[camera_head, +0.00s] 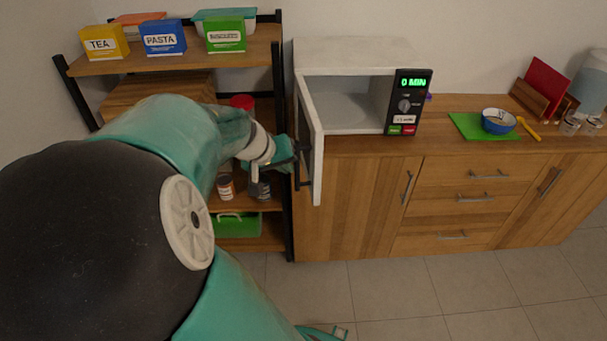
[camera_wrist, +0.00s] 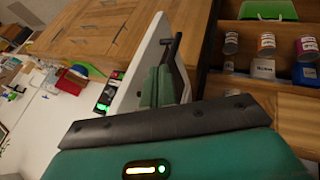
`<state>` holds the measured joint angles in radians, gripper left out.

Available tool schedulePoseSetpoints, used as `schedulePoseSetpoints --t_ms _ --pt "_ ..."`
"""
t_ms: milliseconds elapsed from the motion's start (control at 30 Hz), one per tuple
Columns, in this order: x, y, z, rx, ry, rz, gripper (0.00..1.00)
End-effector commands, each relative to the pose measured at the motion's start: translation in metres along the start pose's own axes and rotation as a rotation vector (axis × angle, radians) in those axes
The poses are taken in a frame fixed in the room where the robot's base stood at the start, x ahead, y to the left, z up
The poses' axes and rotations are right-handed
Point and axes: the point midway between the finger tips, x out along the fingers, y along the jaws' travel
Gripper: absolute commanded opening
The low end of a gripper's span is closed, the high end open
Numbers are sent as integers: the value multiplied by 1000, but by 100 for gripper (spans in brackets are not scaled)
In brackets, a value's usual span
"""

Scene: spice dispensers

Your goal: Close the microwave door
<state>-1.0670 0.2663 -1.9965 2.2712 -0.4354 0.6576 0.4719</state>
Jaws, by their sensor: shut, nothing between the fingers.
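The white microwave (camera_head: 350,55) stands on the wooden counter with its cavity exposed and empty. Its door (camera_head: 317,160) is hinged at the left and swung wide open, standing out past the counter's front edge. My gripper (camera_head: 292,157) is shut and empty on the left, outer side of the door, close to the dark handle. In the wrist view, the green fingers (camera_wrist: 158,88) are together near the door (camera_wrist: 147,58) and the black handle (camera_wrist: 172,47). I cannot tell whether they touch. The control panel (camera_head: 406,103) reads "0 MIN".
A black-framed shelf (camera_head: 160,62) with boxes and jars stands left of the microwave, close to my arm. A blue bowl (camera_head: 497,121) on a green board (camera_head: 467,127) sits farther right on the counter. Tiled floor (camera_head: 400,290) before the cabinets is clear.

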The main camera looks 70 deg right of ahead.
Motion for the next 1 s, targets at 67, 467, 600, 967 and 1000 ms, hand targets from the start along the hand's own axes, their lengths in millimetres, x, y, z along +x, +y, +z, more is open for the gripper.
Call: schedulePoseSetpoints --t_ms 67,467,600,967,1000 --pt "-3 7 -4 14 17 15 0" --pt "25 9 -4 17 14 17 0" --pt "31 9 -4 16 14 19 0" --pt "46 9 -5 18 15 16 0" --pt "47 10 -5 19 16 16 0"
